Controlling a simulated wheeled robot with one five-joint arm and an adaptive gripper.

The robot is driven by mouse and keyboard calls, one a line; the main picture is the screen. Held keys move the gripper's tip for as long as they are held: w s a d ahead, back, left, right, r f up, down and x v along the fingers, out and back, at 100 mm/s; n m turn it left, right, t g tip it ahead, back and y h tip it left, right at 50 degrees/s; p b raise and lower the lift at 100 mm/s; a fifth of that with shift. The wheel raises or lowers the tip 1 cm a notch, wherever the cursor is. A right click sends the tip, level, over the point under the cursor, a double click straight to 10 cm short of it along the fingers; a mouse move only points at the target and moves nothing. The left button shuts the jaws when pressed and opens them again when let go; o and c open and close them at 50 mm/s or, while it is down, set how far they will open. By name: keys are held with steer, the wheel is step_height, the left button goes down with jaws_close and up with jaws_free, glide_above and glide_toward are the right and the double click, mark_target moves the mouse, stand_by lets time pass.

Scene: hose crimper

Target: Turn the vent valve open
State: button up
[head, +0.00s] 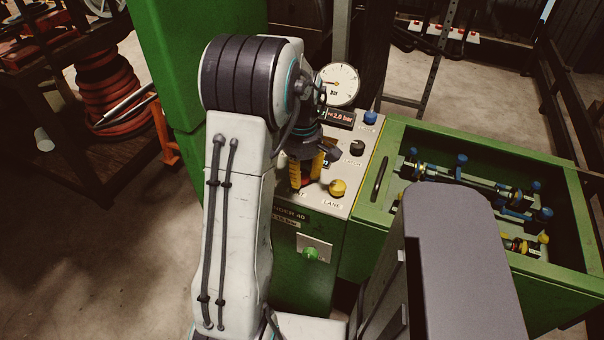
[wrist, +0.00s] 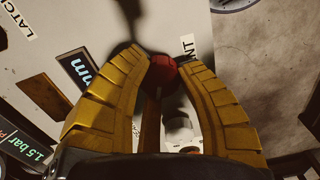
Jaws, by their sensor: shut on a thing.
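The vent valve shows in the wrist view as a red knob (wrist: 162,73) on the pale control panel. A label ending in "NT" (wrist: 187,44) is beside it, partly covered by a finger. My gripper (wrist: 163,64) has its two yellow fingers closed around the knob, one on each side, with the tips touching it. In the head view my gripper (head: 307,172) points down onto the left part of the panel (head: 343,207). The knob is hidden there by my gripper and arm.
The panel also carries a dial gauge (head: 340,85), a lit pressure display (head: 338,117), a blue knob (head: 370,117), a black knob (head: 357,147) and a yellow knob (head: 337,188). A green knob (head: 311,254) is on the front. A green bin (head: 374,230) with several fittings stands right.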

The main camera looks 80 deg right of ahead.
mark_target(302, 173)
steer(key=m, duration=0.6)
steer(key=shift+f, duration=0.15)
steer(key=m, duration=0.6)
steer(key=shift+a+m+b, duration=0.1)
steer(key=shift+m+b, duration=0.3)
steer(key=o, duration=1.2)
step_height(302, 173, up, 12)
steer(key=shift+r, duration=0.1)
stand_by(0.8)
